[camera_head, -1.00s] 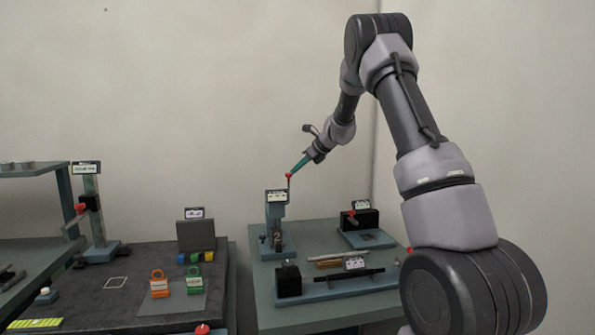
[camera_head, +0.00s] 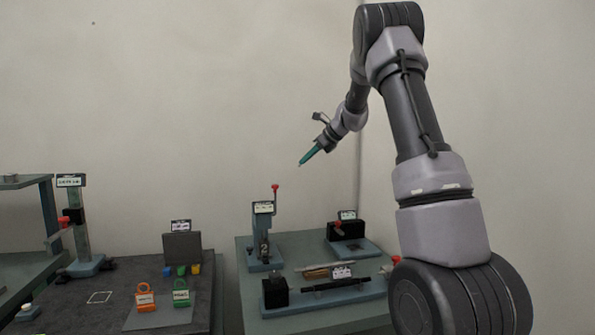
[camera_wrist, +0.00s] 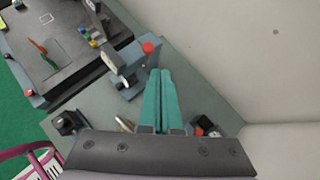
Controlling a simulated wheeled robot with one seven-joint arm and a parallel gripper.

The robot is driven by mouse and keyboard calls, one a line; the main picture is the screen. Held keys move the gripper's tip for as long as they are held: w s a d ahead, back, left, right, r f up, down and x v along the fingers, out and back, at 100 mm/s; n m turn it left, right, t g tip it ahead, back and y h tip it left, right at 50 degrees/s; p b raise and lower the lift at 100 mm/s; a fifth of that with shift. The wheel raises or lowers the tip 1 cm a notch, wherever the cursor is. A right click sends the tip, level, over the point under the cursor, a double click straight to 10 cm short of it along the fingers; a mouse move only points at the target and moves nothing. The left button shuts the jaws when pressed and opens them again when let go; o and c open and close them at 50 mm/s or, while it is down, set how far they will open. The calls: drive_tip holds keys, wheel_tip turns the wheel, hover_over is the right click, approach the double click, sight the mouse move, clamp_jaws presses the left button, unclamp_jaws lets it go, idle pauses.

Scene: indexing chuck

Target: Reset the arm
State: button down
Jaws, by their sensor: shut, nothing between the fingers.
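My gripper (camera_head: 302,163) is shut and empty, its teal fingers pressed together. In the head view it hangs in free air above and to the right of a grey post fixture (camera_head: 263,235). That fixture has a red-knobbed lever (camera_head: 275,187) standing upright, a label plate on top and the numeral 2 on its front. The fingertips are apart from the red knob. In the wrist view, the closed fingers (camera_wrist: 162,75) point past the fixture, and the red knob (camera_wrist: 148,48) shows just to the left of their tips.
The right table (camera_head: 300,325) also bears a black block with a red knob (camera_head: 346,228) and a dark bar fixture (camera_head: 335,285). The left table holds orange (camera_head: 145,298) and green (camera_head: 181,294) padlock-shaped tags and a tall post (camera_head: 80,225). The air around the gripper is clear.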

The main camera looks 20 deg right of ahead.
drive_tip(key=s+a+r+n, duration=0.1)
drive_tip(key=s+r+n, duration=0.2)
drive_tip(key=s, duration=0.4)
drive_tip(key=s+a+r+n+h, duration=0.1)
drive_tip(key=s+a+r+n, duration=0.2)
drive_tip(key=s, duration=0.4)
drive_tip(key=s+r+n, duration=0.3)
drive_tip(key=s+n, duration=0.1)
drive_tip(key=s, duration=0.4)
drive_tip(key=s+f+n+h, duration=0.1)
drive_tip(key=s+f+n, duration=0.1)
drive_tip(key=s+n, duration=0.4)
drive_tip(key=s+f+n+h, duration=0.2)
drive_tip(key=s+n, duration=0.4)
drive_tip(key=s, duration=1)
drive_tip(key=shift+s+a+f+n, duration=0.3)
drive_tip(key=shift+a+f+n, duration=0.1)
drive_tip(key=shift+f, duration=0.1)
